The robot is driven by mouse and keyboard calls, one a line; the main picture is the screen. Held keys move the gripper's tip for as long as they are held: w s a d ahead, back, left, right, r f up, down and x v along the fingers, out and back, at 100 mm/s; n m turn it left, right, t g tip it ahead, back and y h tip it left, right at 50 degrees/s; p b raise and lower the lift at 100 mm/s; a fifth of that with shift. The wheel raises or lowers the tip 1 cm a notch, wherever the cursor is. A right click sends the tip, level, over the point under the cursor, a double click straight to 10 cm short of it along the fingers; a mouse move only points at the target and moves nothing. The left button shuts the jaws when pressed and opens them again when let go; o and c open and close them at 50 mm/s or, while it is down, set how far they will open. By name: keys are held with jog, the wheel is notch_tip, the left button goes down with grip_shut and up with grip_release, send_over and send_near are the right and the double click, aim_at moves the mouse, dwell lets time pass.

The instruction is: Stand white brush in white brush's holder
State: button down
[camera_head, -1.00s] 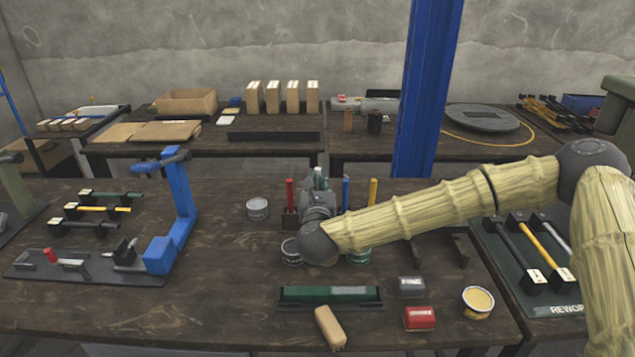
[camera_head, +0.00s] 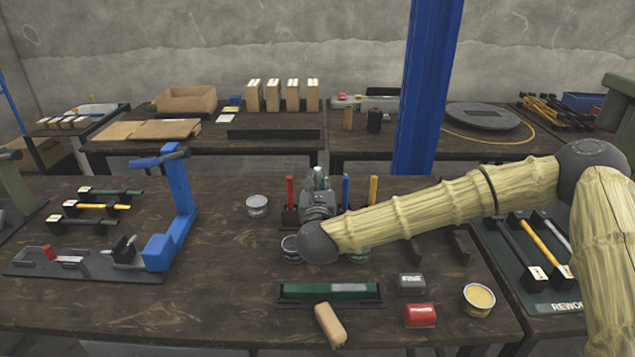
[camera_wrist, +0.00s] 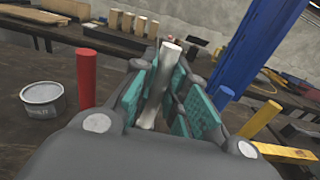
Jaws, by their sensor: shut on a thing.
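The white brush shows in the wrist view as a pale, nearly upright handle (camera_wrist: 166,80) between the teal finger pads. My gripper (camera_wrist: 172,88) is shut on it. In the head view my gripper (camera_head: 320,180) is at the row of coloured handles, between the red handle (camera_head: 289,192) and the blue handle (camera_head: 346,191). The brush's lower end is hidden, and so is whatever lies under my gripper. A dark holder block (camera_head: 290,217) shows under the red handle. I cannot tell whether the white brush is seated in a holder.
A yellow handle (camera_head: 373,190) stands right of the blue one. A grey can (camera_head: 257,206) stands to the left; another can (camera_head: 291,249) is partly hidden by my arm. A blue press (camera_head: 178,210) stands farther left. A blue post (camera_head: 428,90) rises behind my arm.

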jog(key=shift+f+b, duration=1.1)
jog(key=shift+f, duration=0.2)
dwell(0.4)
jog(key=c, duration=1.3)
grip_release()
jog(key=shift+c, duration=0.2)
